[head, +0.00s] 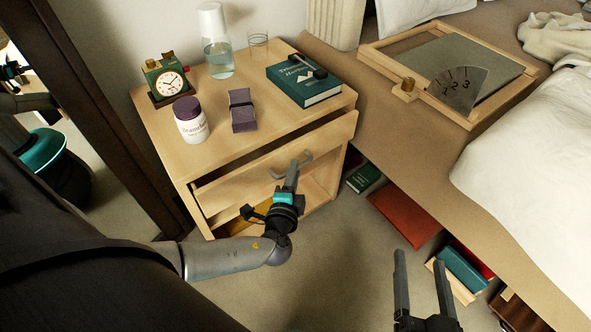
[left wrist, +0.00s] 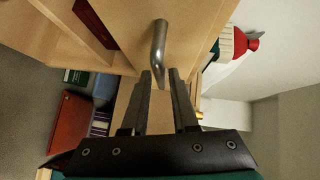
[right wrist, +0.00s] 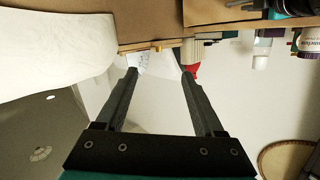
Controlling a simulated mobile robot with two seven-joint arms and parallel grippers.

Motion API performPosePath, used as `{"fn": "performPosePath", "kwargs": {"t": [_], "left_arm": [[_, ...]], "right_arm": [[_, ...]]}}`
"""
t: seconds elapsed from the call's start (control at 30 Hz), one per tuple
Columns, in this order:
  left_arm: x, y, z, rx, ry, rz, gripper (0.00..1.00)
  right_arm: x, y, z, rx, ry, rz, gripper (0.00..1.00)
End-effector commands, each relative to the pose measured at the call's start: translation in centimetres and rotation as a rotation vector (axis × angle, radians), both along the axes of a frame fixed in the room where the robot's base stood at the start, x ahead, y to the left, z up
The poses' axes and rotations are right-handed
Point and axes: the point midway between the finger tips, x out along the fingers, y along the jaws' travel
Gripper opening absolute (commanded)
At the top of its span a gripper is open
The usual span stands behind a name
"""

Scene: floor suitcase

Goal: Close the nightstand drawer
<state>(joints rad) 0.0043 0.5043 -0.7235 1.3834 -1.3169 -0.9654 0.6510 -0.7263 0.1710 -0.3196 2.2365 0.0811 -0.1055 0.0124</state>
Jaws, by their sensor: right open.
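The wooden nightstand (head: 163,125) stands against the wall in the head view. Its top drawer (head: 250,180) is pulled part way out, with a dark gap behind its front. A grey metal bar handle (head: 303,160) is on the drawer front; it also shows in the left wrist view (left wrist: 159,38). My left gripper (head: 292,172) is at the handle, its fingers narrowly apart with the handle's end between the tips. I cannot tell whether they grip it. My right gripper (head: 421,255) is open and empty above the floor, right of the nightstand.
On the nightstand top are a clock (head: 167,82), a jar (head: 190,120), a carafe (head: 216,55), a dark purple case (head: 242,110) and a green book (head: 304,82). The bed (head: 400,130) is at right, with books beneath it. Floor before the nightstand is clear.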

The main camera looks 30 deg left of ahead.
Motion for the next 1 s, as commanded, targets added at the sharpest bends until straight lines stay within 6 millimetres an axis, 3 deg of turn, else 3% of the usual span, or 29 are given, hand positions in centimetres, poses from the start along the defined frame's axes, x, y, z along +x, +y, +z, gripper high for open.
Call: {"fn": "performPosePath", "kwargs": {"t": [0.3,0.67,0.9,1.0], "left_arm": [[1.6,0.6,-0.3,0.0,-0.001,0.0,0.27],[1.7,0.7,-0.2,0.0,0.0,0.0,0.27],[1.7,0.7,-0.2,-0.001,0.0,0.0,0.01],[1.7,0.7,-0.3,-0.001,0.0,0.0,0.0]], "right_arm": [[-0.6,0.5,0.7,0.062,-0.09,-0.006,0.7],[-0.7,0.5,0.9,0.07,-0.103,-0.007,0.7],[-0.7,0.5,0.9,0.07,-0.102,-0.007,0.7],[-0.7,0.5,0.9,0.069,-0.101,-0.007,0.7]]}}
